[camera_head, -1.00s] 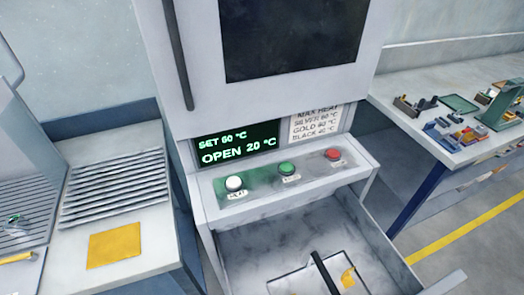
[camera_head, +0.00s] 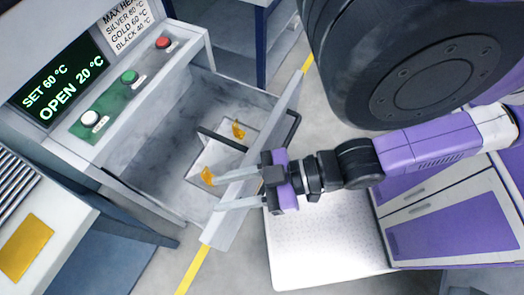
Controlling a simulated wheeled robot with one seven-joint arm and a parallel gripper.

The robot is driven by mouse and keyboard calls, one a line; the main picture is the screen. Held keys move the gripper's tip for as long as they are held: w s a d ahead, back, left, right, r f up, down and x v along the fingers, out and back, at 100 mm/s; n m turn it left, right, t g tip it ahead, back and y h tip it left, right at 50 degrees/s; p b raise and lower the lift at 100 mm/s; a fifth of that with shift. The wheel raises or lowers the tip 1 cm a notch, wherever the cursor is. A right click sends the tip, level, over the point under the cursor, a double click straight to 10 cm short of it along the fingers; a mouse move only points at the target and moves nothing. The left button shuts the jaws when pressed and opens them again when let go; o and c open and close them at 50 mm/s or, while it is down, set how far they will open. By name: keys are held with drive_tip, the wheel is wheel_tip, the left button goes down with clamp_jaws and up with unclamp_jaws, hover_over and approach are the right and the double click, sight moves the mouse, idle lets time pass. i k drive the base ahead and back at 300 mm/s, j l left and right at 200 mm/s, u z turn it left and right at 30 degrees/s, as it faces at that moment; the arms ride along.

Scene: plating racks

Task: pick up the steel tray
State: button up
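A pale steel tray (camera_head: 210,158) lies in the open drawer (camera_head: 160,132) of a cabinet. A black bar handle (camera_head: 220,140) crosses above it, and small gold pieces show at two of its ends. My gripper (camera_head: 222,190) is at the drawer's front wall, with its pale fingers spread apart and pointing left over that wall. The fingers look empty. The upper finger is close to the tray's near end and its gold piece; I cannot tell whether they touch. The near part of the tray is partly hidden by the drawer front and my gripper.
The cabinet display (camera_head: 55,85) reads "SET 60 °C, OPEN 20 °C", above white, green and red buttons. The drawer's front wall (camera_head: 232,222) and its dark handle (camera_head: 292,128) stand close to my gripper. A bench with a yellow square (camera_head: 27,248) is at left.

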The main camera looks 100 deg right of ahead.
sight(222, 152)
drive_tip(key=k+l+u, duration=0.2)
drive_tip(key=l+u, duration=0.15)
drive_tip(key=k+l+u, duration=0.55)
drive_tip(key=k+l, duration=0.9)
drive_tip(key=i+j+u, duration=0.4)
drive_tip(key=i, duration=0.45)
drive_tip(key=i+u, duration=0.4)
drive_tip(key=i, duration=0.4)
drive_tip(key=i+j+z, duration=0.1)
drive_tip(key=i+z, duration=0.25)
drive_tip(key=i, duration=0.15)
drive_tip(key=i+j+z, duration=0.25)
drive_tip(key=i+z, duration=0.15)
drive_tip(key=i+j+z, duration=0.15)
drive_tip(key=z, duration=0.35)
drive_tip(key=i+j+z, duration=0.25)
drive_tip(key=z, duration=0.25)
drive_tip(key=i+j+z, duration=0.15)
drive_tip(key=j+z, duration=0.15)
drive_tip(key=z, duration=0.2)
drive_tip(key=j+z, duration=0.35)
drive_tip(key=z, duration=0.15)
drive_tip(key=j+z, duration=0.4)
drive_tip(key=j, duration=0.15)
drive_tip(key=j+z, duration=0.4)
drive_tip(key=j, duration=0.15)
